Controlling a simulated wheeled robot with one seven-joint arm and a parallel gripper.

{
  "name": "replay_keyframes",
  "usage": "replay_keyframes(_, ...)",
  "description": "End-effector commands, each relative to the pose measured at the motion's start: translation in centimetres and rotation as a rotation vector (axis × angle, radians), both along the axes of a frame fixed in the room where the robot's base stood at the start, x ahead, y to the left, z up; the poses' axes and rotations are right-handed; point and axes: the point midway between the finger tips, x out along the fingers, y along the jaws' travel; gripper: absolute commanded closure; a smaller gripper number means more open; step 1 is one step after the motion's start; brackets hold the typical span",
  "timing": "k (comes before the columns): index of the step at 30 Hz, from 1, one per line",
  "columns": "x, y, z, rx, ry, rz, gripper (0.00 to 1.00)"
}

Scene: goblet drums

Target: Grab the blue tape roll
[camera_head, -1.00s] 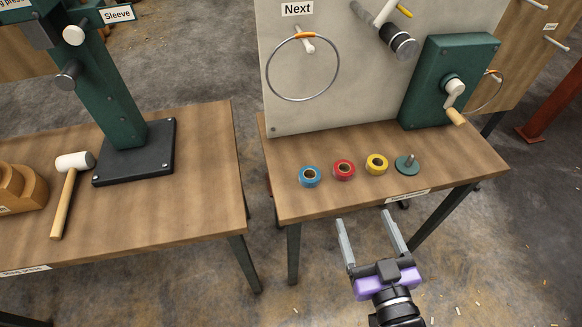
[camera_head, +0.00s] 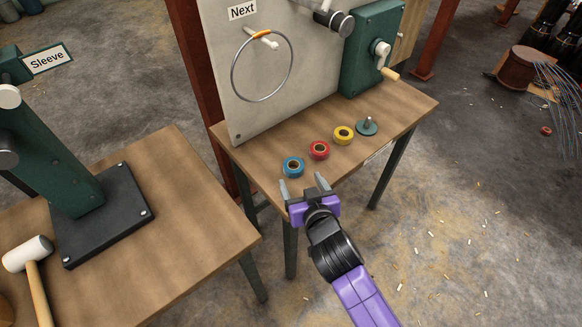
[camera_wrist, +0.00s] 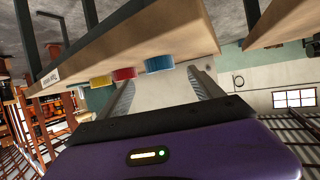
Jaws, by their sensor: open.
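The blue tape roll (camera_head: 293,167) lies flat on the wooden table (camera_head: 240,155) near its front left edge, at the left end of a row. My gripper (camera_head: 304,184) is open and empty, with its two fingers pointing toward the table's front edge, just in front of the blue roll and apart from it. The wrist picture appears upside down or strongly tilted.
An upright panel (camera_head: 225,90) with a metal hoop (camera_head: 235,80) stands behind. Another table (camera_head: 190,240) is at left.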

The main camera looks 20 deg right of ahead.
Motion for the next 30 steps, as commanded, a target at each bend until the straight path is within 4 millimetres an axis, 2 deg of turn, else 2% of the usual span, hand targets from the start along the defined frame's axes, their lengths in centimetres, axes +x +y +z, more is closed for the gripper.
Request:
replay_keyframes(18, 6.5, -0.9, -2.2, 0.003, -0.003, 0.002, 0.24)
replay_keyframes(28, 6.9, -1.0, -2.5, 0.003, -0.002, 0.002, 0.24)
replay_keyframes(30, 6.9, -1.0, -2.5, 0.002, -0.002, 0.002, 0.38)
